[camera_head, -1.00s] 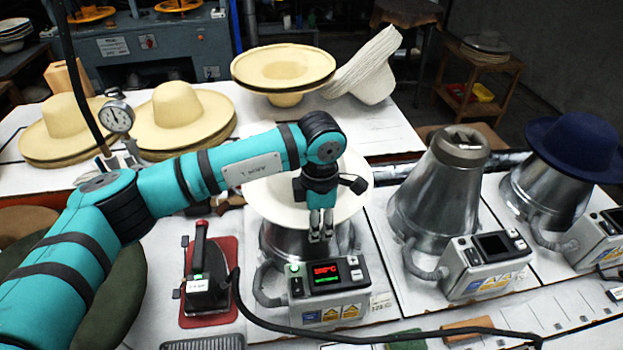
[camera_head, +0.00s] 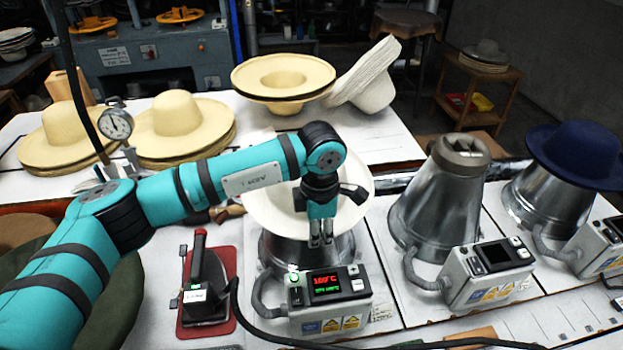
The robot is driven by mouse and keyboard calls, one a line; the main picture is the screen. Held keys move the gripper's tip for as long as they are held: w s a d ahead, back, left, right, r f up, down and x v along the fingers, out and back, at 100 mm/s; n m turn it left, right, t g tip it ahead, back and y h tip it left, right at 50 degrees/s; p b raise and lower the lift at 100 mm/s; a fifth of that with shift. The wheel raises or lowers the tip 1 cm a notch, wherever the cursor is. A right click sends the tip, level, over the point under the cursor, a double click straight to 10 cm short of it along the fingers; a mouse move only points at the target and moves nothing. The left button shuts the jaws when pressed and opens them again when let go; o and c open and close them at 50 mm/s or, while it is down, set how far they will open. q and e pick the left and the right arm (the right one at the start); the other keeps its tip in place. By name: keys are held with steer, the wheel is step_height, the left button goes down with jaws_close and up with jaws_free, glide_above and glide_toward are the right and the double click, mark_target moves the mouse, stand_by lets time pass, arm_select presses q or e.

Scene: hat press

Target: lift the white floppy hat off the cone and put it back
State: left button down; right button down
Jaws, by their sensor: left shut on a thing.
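The white floppy hat (camera_head: 262,212) sits over the left metal cone (camera_head: 283,252), with its brim spread around the top. My left arm crosses in front and hides the crown and much of the brim. My left gripper (camera_head: 320,241) points down at the near edge of the brim and is shut on it. The cone shows below the brim, so I cannot tell whether the hat rests fully on it. My right gripper is not in view.
A control box (camera_head: 327,299) with a lit display stands before the cone. An iron (camera_head: 204,285) rests on a red pad to the left. A bare cone (camera_head: 437,200) and a cone with a blue hat (camera_head: 575,155) stand right. Straw hats (camera_head: 180,122) lie behind.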

arm_select(q)
step_height(320, 180, up, 10)
steer(key=p, duration=0.3)
stand_by(2.1)
steer(key=shift+r, duration=0.15)
